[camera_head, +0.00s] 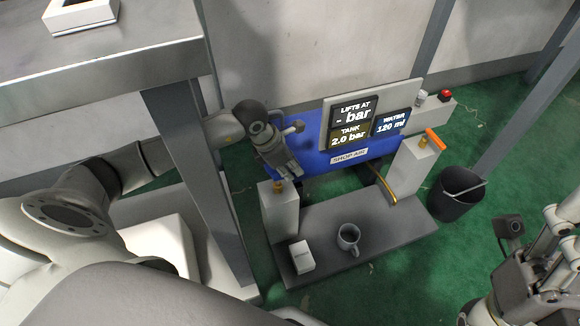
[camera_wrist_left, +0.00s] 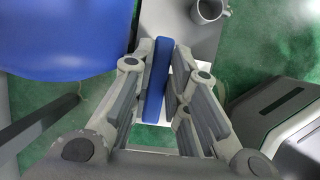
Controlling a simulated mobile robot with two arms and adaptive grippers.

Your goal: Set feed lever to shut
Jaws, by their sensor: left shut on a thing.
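My left gripper (camera_head: 287,168) is above the left white post (camera_head: 280,212) with a brass fitting on top. In the left wrist view, the left gripper (camera_wrist_left: 158,85) is shut on a blue lever handle (camera_wrist_left: 156,75), which stands between its fingers. In the head view the gripper mostly hides this handle. An orange lever (camera_head: 435,140) sits on the right white post (camera_head: 412,168). I cannot read a label for the feed lever. My right gripper (camera_head: 535,275) is at the lower right, away from the levers; its jaw state is unclear.
A blue tank (camera_head: 310,157) marked "SHOP AIR" stands behind. A panel (camera_head: 372,113) reads tank 2.0 bar, water 120 ml. A grey mug (camera_head: 348,238) and a white box (camera_head: 301,257) are on the grey base (camera_head: 385,238). A dark bin (camera_head: 455,197) stands right. A metal table leg is left.

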